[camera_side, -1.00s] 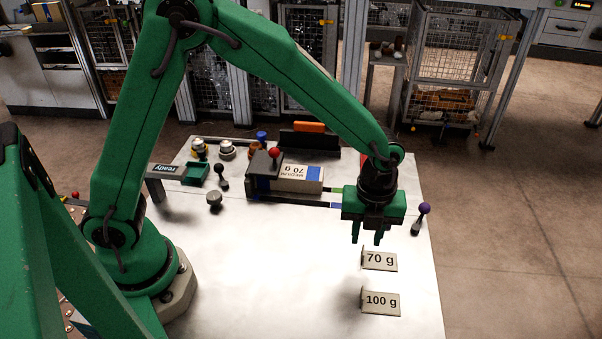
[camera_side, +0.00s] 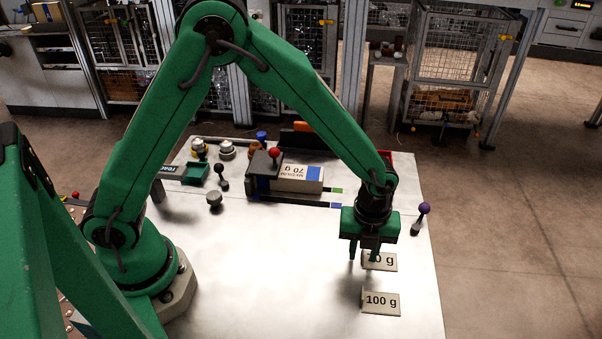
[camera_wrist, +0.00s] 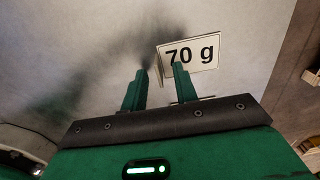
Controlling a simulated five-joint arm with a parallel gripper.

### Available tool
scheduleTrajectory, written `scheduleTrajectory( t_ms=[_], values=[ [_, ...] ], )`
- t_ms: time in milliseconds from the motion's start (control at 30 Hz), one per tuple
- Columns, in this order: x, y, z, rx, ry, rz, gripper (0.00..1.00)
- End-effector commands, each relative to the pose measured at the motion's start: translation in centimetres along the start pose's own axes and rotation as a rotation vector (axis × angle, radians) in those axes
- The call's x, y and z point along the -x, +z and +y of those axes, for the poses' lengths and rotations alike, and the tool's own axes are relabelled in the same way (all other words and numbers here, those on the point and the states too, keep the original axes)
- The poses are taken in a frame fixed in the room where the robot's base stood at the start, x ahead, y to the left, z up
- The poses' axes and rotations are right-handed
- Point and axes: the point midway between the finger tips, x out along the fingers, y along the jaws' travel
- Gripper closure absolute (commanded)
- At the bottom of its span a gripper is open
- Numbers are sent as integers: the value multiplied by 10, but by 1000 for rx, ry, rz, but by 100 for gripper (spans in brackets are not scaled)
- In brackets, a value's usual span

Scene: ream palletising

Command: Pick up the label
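The "70 g" label (camera_side: 385,262) is a small pale folded card with black print, standing on the white table. In the wrist view the "70 g" label (camera_wrist: 205,50) lies just beyond my fingertips, and its left edge shows between them. My gripper (camera_side: 359,257) is open and empty, low over this label's left end, with one finger covering part of its print. In the wrist view the two fingers of my gripper (camera_wrist: 160,72) are apart. A second card, the "100 g" label (camera_side: 381,302), stands nearer the front. I cannot tell whether the fingers touch the card.
A ream marked 70 g (camera_side: 299,172) lies in a dark holder behind. A grey knob (camera_side: 214,198) is at left. The table's middle is clear.

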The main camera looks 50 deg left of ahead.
Motion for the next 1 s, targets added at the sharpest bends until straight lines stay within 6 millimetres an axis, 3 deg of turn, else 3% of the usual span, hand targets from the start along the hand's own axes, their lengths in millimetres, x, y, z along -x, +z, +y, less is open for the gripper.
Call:
scheduleTrajectory(
  t_ms=[333,500,1000],
  values=[
    [0,0,0,0,0,0,71],
    [0,0,0,0,0,0,100],
    [2,0,0,0,-1,0,100]
  ],
)
